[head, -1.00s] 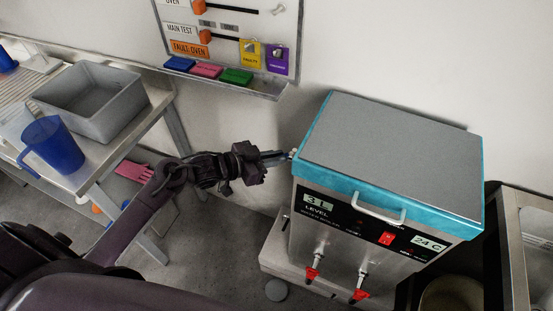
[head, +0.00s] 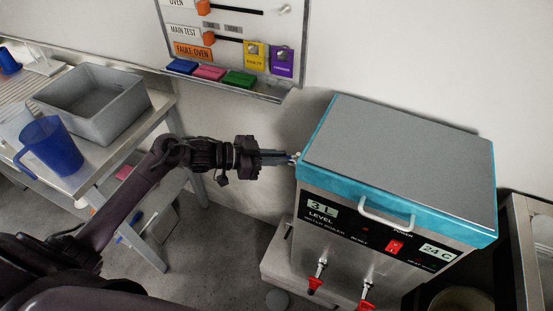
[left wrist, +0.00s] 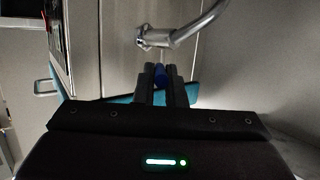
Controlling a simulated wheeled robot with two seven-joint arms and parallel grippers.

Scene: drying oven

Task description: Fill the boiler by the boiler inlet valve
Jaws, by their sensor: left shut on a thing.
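The boiler (head: 325,228) is a steel box with a turquoise rim and a grey lid. Its displays read 3 L and 24 C. The boiler inlet valve is at its left side, mostly hidden behind my fingers in the head view. In the left wrist view a small blue handle (left wrist: 160,76) sits between my fingertips, below a bent metal pipe (left wrist: 185,32). My left gripper (head: 290,158) is at the boiler's upper left edge, shut on this blue handle; it also shows in the left wrist view (left wrist: 161,84). My right gripper is not in view.
Two red-handled taps (head: 315,284) are on the boiler's front, below a red power switch (head: 395,246). A metal table (head: 130,140) at the left holds a grey tub (head: 95,122) and a blue jug (head: 52,148). A lockout board (head: 230,45) hangs on the wall.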

